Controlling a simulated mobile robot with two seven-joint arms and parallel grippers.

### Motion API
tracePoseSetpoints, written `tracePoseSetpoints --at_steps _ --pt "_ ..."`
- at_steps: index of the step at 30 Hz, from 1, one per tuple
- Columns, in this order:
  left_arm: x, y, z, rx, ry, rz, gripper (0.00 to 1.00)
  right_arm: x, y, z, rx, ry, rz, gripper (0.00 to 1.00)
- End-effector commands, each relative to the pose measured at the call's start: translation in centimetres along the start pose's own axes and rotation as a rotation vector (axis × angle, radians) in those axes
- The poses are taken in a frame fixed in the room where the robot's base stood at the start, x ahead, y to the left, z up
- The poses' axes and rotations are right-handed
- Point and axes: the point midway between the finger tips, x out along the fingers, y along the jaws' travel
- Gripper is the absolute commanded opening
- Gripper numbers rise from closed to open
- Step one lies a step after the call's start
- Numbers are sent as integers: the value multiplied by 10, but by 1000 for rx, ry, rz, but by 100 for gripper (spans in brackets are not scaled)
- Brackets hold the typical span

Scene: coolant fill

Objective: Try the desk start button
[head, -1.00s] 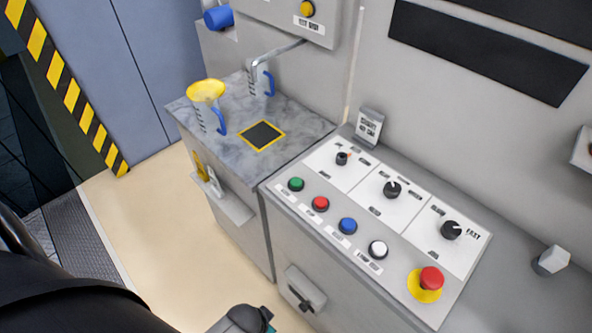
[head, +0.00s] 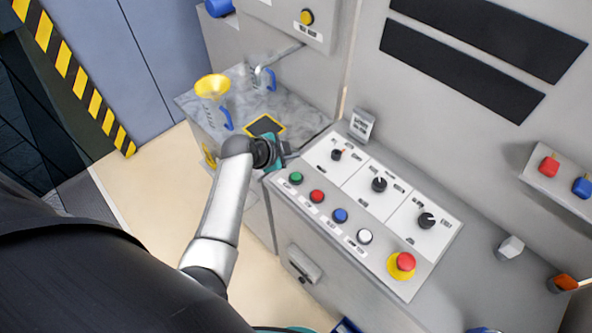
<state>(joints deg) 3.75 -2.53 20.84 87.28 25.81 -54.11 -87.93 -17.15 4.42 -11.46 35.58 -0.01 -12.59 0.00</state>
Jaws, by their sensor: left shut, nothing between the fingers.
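The desk panel (head: 332,227) carries a row of buttons: a green button (head: 296,178) at its left end, then a red button (head: 317,196), a blue button (head: 340,215) and a white button (head: 365,236). Which one is labelled start is too small to read. My left gripper (head: 284,155) is shut and empty, at the left edge of the panel, a little above and left of the green button in the picture. I cannot tell whether it touches anything. My right gripper is not in view.
A red mushroom button (head: 405,261) on a yellow base sits at the panel's near right end.

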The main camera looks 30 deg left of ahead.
Motion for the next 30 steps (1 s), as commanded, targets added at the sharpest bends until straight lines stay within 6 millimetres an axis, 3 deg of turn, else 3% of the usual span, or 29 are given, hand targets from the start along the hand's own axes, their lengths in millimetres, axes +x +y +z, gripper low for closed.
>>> tracePoseSetpoints --at_steps 17,30 --pt "2 -4 -1 19 9 -10 0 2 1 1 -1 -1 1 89" --pt "33 18 21 17 9 -10 0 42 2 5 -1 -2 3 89"
